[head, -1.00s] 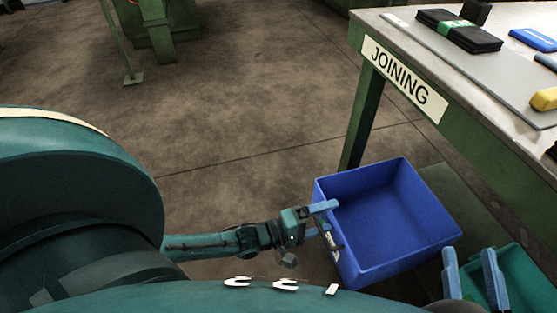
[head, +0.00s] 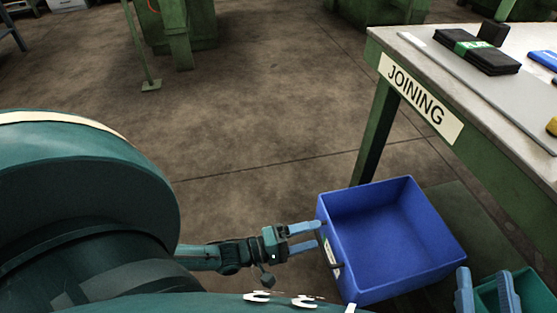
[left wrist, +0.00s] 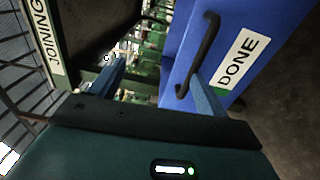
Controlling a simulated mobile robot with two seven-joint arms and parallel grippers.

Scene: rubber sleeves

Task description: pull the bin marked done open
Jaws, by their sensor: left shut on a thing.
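The blue bin (head: 410,285) is an open, empty box low beside the table. Its front in the left wrist view (left wrist: 222,35) carries a white and green label reading DONE (left wrist: 238,60) and a dark bar handle (left wrist: 208,48). The handle also shows on its left side in the head view (head: 331,255). My left gripper (head: 319,235) is at that handle and shut on it, though a gap shows between its fingers. In the left wrist view the handle's end lies near the right finger. My right gripper (head: 485,272) is open at the lower right, its fingers apart.
A table (head: 480,155) with a JOINING sign (head: 418,96) stands at the right; its leg (head: 375,140) is just behind the bin. Dark folded pieces (head: 473,50) lie on top. The floor left of the bin is clear.

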